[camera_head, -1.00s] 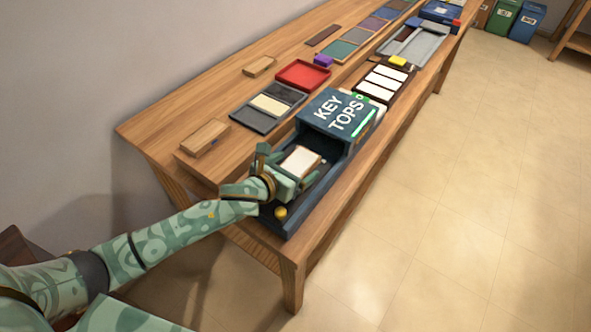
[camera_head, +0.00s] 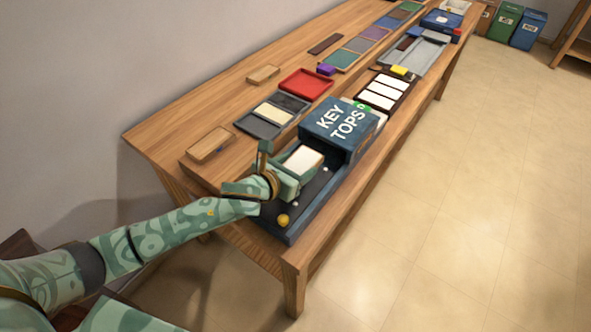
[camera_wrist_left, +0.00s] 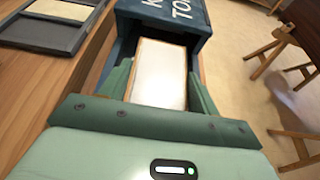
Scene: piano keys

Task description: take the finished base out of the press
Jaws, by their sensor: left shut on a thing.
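The press is a dark blue machine (camera_head: 338,122) marked KEY TOPS, with a low dark bed (camera_head: 318,192) in front of its hood. The finished base is a white-topped block with wooden edges (camera_head: 303,159). It lies over the bed, in front of the hood's opening. My left gripper (camera_head: 290,165) is shut on the base, with a finger along each long side, as the left wrist view shows at the base (camera_wrist_left: 159,75). I cannot tell whether the base touches the bed. My right gripper is not in view.
A yellow knob (camera_head: 283,221) sits on the bed's near end. A grey tray (camera_head: 271,116) with a cream plate, a red tray (camera_head: 306,84) and wooden blocks (camera_head: 209,143) lie to the left on the table. A rack of white keys (camera_head: 383,94) stands behind the press.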

